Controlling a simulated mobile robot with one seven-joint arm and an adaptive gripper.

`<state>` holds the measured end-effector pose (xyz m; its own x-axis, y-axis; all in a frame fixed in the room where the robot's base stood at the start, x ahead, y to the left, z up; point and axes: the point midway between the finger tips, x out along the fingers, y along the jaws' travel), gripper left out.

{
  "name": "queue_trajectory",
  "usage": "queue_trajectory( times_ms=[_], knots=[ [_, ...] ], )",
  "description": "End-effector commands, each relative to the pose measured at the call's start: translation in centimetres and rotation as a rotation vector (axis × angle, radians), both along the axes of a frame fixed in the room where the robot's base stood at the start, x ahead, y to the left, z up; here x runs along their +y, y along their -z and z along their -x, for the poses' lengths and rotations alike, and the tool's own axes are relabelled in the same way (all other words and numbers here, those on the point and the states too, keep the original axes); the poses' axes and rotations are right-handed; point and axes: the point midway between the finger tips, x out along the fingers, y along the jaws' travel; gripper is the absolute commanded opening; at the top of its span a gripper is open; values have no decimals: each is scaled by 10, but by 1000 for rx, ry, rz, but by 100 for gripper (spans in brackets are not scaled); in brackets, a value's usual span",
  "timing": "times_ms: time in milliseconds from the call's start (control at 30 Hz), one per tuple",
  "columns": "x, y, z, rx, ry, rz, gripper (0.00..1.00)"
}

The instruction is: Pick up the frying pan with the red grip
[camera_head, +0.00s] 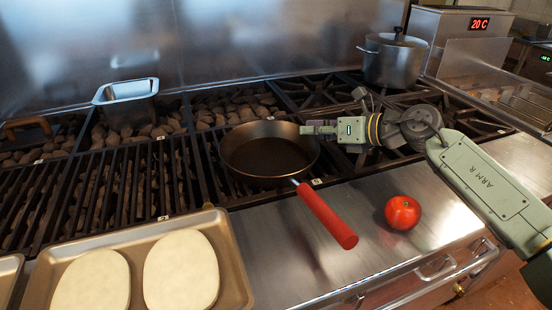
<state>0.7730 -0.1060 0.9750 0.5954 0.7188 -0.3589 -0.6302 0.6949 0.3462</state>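The frying pan (268,165) is dark and round and sits level on the grill bars near the middle of the head view. Its red grip (326,213) points toward the lower right and sticks out over the steel front ledge. My gripper (304,130) comes in from the right and appears above the pan's far right rim, apart from the red grip. I see the gripper side-on and small, so I cannot tell whether its fingers are open or shut. Nothing can be seen held in it.
A tomato (403,212) sits on the steel ledge (290,255) right of the red grip. A tray (237,275) with pale flat ovals lies at the lower left. A lidded pot (391,62) stands at the back right, and a small metal pan (128,107) at the back left.

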Motion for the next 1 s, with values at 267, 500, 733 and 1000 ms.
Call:
queue_trajectory(
  times_ms=[267, 500, 733, 1000],
  knots=[
    [28, 13, -25, 0, -2, 0, 13],
    [32, 18, -29, 1, 0, 1, 13],
    [32, 17, -29, 0, -1, 0, 3],
    [32, 17, -29, 0, -1, 0, 0]
  ],
)
